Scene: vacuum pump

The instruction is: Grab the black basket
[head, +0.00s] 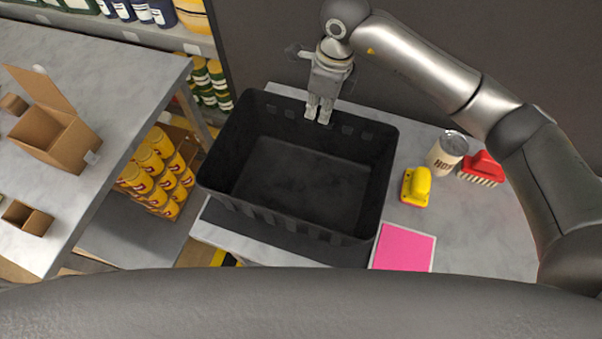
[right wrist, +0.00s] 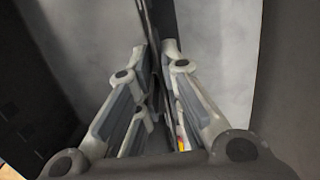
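The black basket (head: 308,224) is an open, empty, rectangular bin standing upright on the grey table. My right gripper (head: 319,112) reaches down over the middle of its far wall in the head view. In the right wrist view, the fingers (right wrist: 156,55) are close together on either side of the basket's thin dark wall (right wrist: 154,85), shut on it. In the head view, part of the gripper shows inside the rim; what lies behind the wall is hidden. My left gripper is not in view.
Right of the basket on the table (head: 470,238) are a yellow object (head: 416,187), a white cup (head: 446,153), a red brush (head: 483,168) and a pink sheet (head: 404,248). A left table (head: 95,70) holds cardboard boxes. Yellow cans (head: 152,165) stand below it.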

